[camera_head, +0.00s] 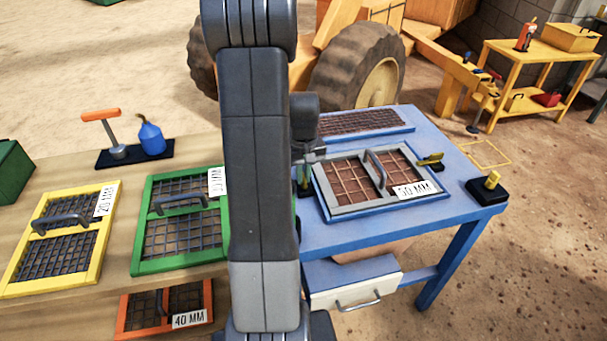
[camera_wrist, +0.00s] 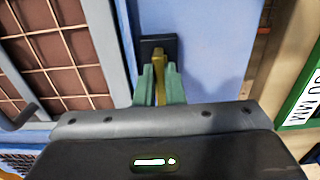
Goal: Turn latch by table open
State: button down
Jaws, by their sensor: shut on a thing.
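A yellow latch lever (camera_wrist: 159,62) on a small black base (camera_wrist: 148,47) sits on the blue table (camera_wrist: 210,25) beside the grey-framed 50 MM screen (camera_head: 345,204). In the wrist view the green fingers of my gripper (camera_wrist: 159,75) are closed on the lever, one on each side. The lever looks roughly parallel to the screen's nearby edge (camera_wrist: 100,45). In the head view my gripper (camera_head: 304,180) is at the screen's left side, partly hidden by my arm. A second yellow latch (camera_head: 430,160) on a black base stands at the screen's right side.
A black box with a yellow knob (camera_head: 488,187) stands at the table's right corner. A wooden bench with yellow (camera_head: 62,240) and green (camera_head: 180,222) framed screens is at left. A white drawer (camera_head: 352,291) is below the table. A wheeled machine (camera_head: 355,70) stands behind.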

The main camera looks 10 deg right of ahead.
dwell(0.3)
jog(key=c, duration=1.5)
grip_release()
jog(key=shift+r, duration=0.1)
notch_tip(320, 180, up, 14)
jog(key=shift+f+p, duration=0.15)
jog(key=shift+p, duration=0.35)
jog(key=shift+f, duration=0.1)
notch_tip(320, 180, down, 14)
jog(key=shift+r+b, duration=0.15)
jog(key=shift+b, duration=0.35)
jog(key=shift+r, duration=0.1)
